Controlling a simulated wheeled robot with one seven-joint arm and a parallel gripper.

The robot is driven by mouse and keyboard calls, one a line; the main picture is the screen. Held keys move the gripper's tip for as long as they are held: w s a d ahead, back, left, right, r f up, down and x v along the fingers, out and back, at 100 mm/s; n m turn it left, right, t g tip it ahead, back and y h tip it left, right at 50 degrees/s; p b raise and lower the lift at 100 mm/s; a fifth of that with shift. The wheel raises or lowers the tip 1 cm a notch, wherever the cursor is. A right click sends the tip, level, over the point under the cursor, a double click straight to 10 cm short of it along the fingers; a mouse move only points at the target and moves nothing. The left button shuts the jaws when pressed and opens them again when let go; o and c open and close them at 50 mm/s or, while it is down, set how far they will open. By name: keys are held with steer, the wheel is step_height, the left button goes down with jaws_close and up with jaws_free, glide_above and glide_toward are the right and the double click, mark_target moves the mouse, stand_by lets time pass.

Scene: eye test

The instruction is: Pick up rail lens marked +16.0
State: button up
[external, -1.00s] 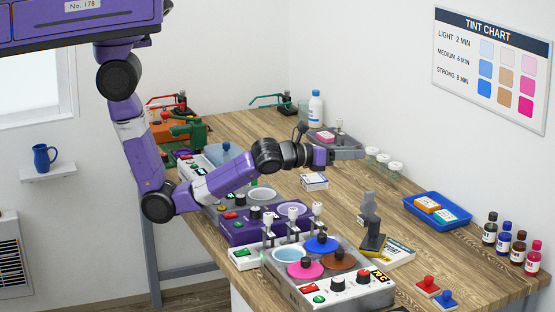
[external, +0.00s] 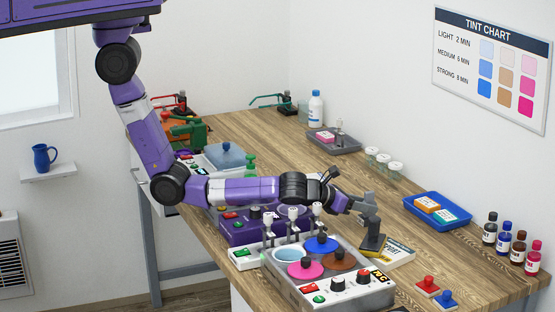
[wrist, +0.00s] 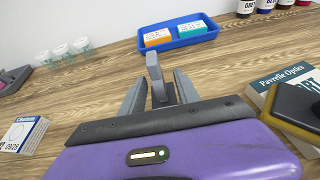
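I cannot read a +16.0 mark on anything, so I cannot tell which thing is the rail lens. My gripper (external: 352,207) is low over the table, left of and close to a grey upright piece on a dark, yellow-edged base (external: 372,243). In the wrist view my gripper's two grey fingers (wrist: 160,95) are apart. A grey upright piece (wrist: 154,68) shows between them, with gaps beside it; I cannot tell whether anything touches. A dark block with a yellow edge (wrist: 299,105) is close at right in the wrist view.
A book (external: 398,253) lies beside the dark base. A blue tray (external: 436,219) holds an orange and a teal box. A tinting unit with several coloured lids (external: 345,293) stands in front. Several bottles (external: 506,238) stand at right. A white box (wrist: 22,134) lies left in the wrist view.

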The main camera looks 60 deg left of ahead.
steer(key=shift+x, duration=2.3)
steer(key=shift+r, duration=0.15)
jaws_close()
